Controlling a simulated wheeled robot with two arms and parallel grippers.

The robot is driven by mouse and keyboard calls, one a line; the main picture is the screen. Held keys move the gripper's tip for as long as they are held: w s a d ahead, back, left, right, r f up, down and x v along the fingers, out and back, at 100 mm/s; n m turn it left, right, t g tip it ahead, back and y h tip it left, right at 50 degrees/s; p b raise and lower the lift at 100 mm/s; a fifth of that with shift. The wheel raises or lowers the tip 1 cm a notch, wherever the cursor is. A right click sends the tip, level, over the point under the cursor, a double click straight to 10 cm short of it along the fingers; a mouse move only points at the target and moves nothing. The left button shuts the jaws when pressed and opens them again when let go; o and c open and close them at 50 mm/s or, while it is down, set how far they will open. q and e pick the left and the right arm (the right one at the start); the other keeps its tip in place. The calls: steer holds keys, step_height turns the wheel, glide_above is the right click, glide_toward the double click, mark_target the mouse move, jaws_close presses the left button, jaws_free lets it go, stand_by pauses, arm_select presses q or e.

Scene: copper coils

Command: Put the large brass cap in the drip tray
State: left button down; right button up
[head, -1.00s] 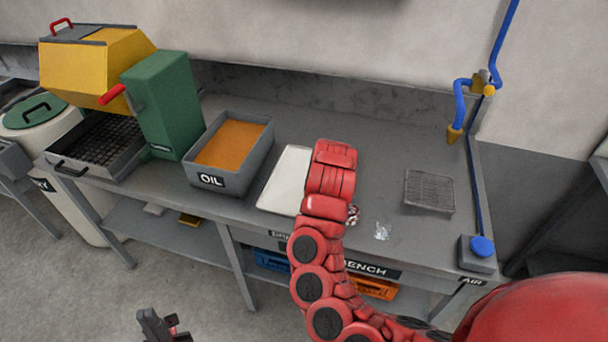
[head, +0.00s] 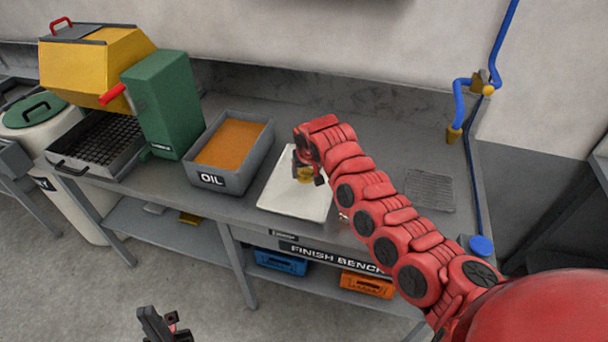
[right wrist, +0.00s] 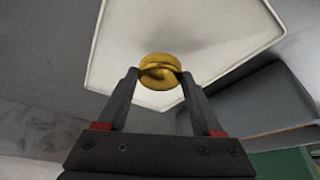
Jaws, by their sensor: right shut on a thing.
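The brass cap (right wrist: 160,72) is round and gold. My right gripper (right wrist: 158,78) is shut on it, one finger on each side. The white tray (right wrist: 120,50) also fills much of the right wrist view behind the cap. I cannot tell the exact gap between cap and tray. My left gripper (head: 162,328) is at the bottom edge of the head view, away from the bench, and its jaw opening is unclear.
The grey OIL bin (head: 250,172) stands just left of the white tray. A green machine (head: 165,110) and a black grid tray (head: 100,145) are further left. A wire mesh rack (head: 430,190) lies to the right, near the blue air button (head: 481,246).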

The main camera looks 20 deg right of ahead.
mark_target(305, 170)
steer(key=shift+w+d+f, duration=0.1)
steer(key=shift+w+d, duration=0.2)
steer(key=shift+w, duration=0.5)
steer(key=shift+w+a, duration=0.2)
steer(key=shift+w, duration=0.5)
step_height(305, 170, down, 3)
steer(key=shift+d+f+p, duration=0.1)
steer(key=shift+f+p, duration=0.1)
steer(key=shift+p, duration=0.65)
steer(key=shift+f, duration=0.1)
steer(key=shift+f, duration=0.2)
steer(key=o, duration=1.5)
steer(key=shift+o, duration=0.2)
